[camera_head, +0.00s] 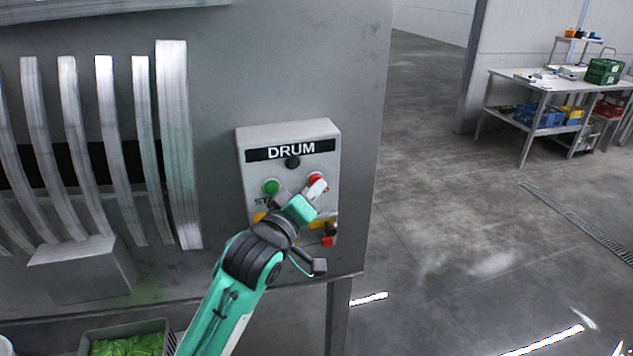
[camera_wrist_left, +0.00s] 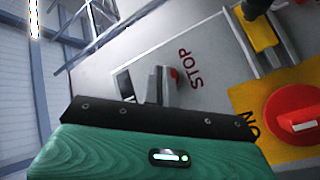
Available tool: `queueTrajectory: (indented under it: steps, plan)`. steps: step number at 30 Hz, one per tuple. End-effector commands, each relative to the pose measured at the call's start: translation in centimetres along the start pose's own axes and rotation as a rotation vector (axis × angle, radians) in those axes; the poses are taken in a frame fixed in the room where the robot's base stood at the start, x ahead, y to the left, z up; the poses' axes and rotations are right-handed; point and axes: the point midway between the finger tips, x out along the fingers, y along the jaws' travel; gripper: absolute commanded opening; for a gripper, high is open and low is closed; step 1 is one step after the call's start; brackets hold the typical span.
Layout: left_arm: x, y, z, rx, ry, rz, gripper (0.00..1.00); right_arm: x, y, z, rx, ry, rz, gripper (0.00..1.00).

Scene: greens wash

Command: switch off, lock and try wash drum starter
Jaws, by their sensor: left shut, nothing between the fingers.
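The grey drum starter box (camera_head: 250,150) is on the machine panel, labelled DRUM. It has a black knob (camera_head: 292,162), a green button (camera_head: 271,187) and a red button (camera_head: 316,178). My left gripper (camera_head: 317,187) is shut and empty, its tips at the red button. In the left wrist view the fingers (camera_wrist_left: 157,85) are beside the red button (camera_wrist_left: 174,75) marked STOP; contact is unclear. A red rotary switch (camera_wrist_left: 290,108) sits on a yellow plate (camera_wrist_left: 243,97) with an ON mark. My wrist hides most of that plate in the head view. My right gripper is not in view.
A small black and red item (camera_head: 328,241) is at the box's lower right, partly hidden. A green-filled crate (camera_head: 125,325) is below. A workbench (camera_head: 540,82) with crates stands far right. The floor between is clear.

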Motion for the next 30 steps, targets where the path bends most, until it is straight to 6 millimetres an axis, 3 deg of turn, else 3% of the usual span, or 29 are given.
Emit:
queueTrajectory:
  steps: [19,30]
  plan:
    - [-1.2,0.9,0.9,-0.002,-0.001,0.0,0.0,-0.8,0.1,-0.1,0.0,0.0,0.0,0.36]
    - [-3.8,2.8,2.7,-0.002,-0.001,-0.001,0.0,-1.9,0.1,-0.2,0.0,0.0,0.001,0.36]
